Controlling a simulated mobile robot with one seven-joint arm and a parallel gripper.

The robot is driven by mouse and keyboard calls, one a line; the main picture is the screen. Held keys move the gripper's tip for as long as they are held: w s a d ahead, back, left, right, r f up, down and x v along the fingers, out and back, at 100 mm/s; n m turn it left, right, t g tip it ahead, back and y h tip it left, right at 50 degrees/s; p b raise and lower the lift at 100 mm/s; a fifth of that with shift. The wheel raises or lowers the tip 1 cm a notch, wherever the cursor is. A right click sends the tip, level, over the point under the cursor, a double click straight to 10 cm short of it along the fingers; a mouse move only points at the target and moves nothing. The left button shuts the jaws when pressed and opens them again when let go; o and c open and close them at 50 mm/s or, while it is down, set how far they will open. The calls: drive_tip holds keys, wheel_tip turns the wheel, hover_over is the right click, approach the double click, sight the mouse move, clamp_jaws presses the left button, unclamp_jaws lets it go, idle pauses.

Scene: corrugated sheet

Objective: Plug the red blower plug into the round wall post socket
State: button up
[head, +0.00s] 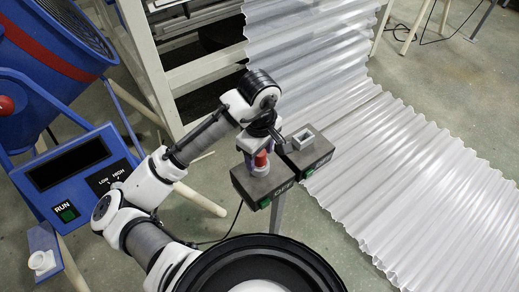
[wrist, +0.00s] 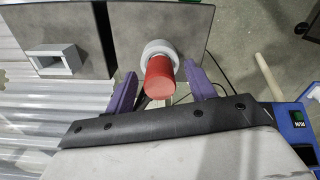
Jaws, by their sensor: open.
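The red plug (head: 262,158) stands upright at the round grey socket (head: 258,171) on the left box of the wall post. In the wrist view the red plug (wrist: 160,82) points out of the round socket (wrist: 158,49) and looks inserted; how deep it sits I cannot tell. My gripper (wrist: 159,72) is open, with one purple finger on each side of the plug and a visible gap at both. In the head view my gripper (head: 262,144) is right above the plug and partly hides it.
A box with a square socket (head: 303,139) stands just right of the round one. The blue blower (head: 70,165) is at the left. Corrugated sheets (head: 420,180) cover the right floor. A black round rim (head: 205,268) is at the bottom. A dark cable runs behind the boxes.

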wheel_tip(320, 180, up, 14)
idle(0.5)
drive_tip(key=shift+f, duration=0.1)
